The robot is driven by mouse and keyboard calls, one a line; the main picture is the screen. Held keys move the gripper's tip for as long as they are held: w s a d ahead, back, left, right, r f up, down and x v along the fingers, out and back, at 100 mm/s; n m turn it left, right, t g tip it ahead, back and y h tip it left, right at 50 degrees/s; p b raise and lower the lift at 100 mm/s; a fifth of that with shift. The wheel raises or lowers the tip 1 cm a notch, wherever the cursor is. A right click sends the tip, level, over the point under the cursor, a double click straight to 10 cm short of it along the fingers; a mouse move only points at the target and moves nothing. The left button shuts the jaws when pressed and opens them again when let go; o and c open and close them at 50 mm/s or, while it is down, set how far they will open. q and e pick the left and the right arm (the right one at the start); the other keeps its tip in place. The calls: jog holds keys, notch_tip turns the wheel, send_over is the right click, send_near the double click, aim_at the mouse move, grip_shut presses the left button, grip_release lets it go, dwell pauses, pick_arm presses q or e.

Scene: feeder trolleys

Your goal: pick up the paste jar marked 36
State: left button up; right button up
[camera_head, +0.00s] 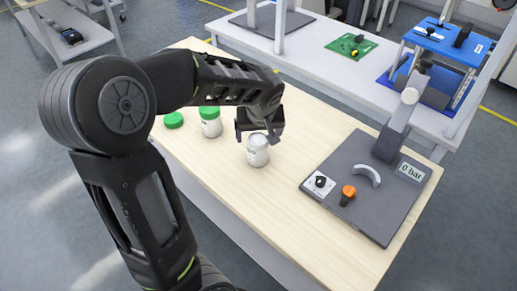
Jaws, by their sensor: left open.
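A white paste jar with a pale top (257,154) stands upright on the light wooden table, directly below my left gripper (258,136). The gripper points down and is open, its fingers close to the jar's top. I cannot tell whether they touch it. A second white jar with a green lid (211,128) stands to the left of it. A separate green lid shape (173,120) shows farther left, partly hidden by my arm. No number can be read on any jar. My right gripper is not in view.
A white bench (300,57) with a green board (351,46) and a blue stand stands behind.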

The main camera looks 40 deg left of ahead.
aim_at(258, 141)
pick_arm(q)
jog(key=shift+x, duration=1.2)
jog(key=shift+x, duration=2.65)
jog(key=shift+s, duration=0.15)
jog(key=shift+c, duration=0.6)
jog(key=c, duration=1.7)
